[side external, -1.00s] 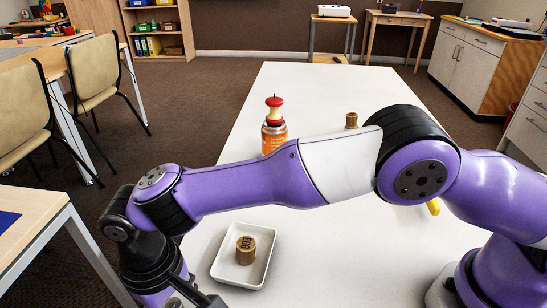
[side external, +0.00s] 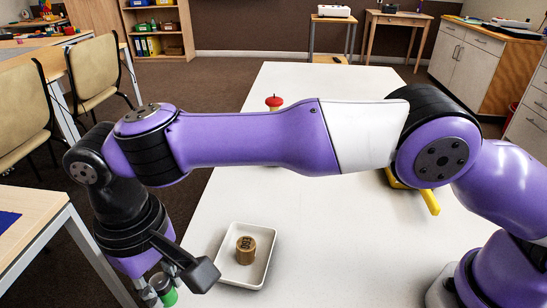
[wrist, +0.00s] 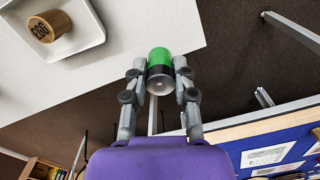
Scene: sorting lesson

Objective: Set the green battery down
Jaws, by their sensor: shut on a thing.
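My gripper (side external: 162,286) is shut on the green battery, low at the left of the side view. The green battery (side external: 168,298) shows there only in part, near the bottom edge. In the wrist view the green battery (wrist: 160,58) sits between the fingertips (wrist: 160,76), with a green end, a black band and a silvery end. It is held in the air and overlaps the white table's edge in that view. Its height above the table is hard to tell.
A white tray (side external: 228,279) with a brown lettered cylinder (side external: 246,250) stands on the white table (side external: 330,225), right of my gripper. A red-topped thing (side external: 274,102) shows behind my arm. A yellow thing (side external: 430,202) lies at the right. Floor shows past the table edge.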

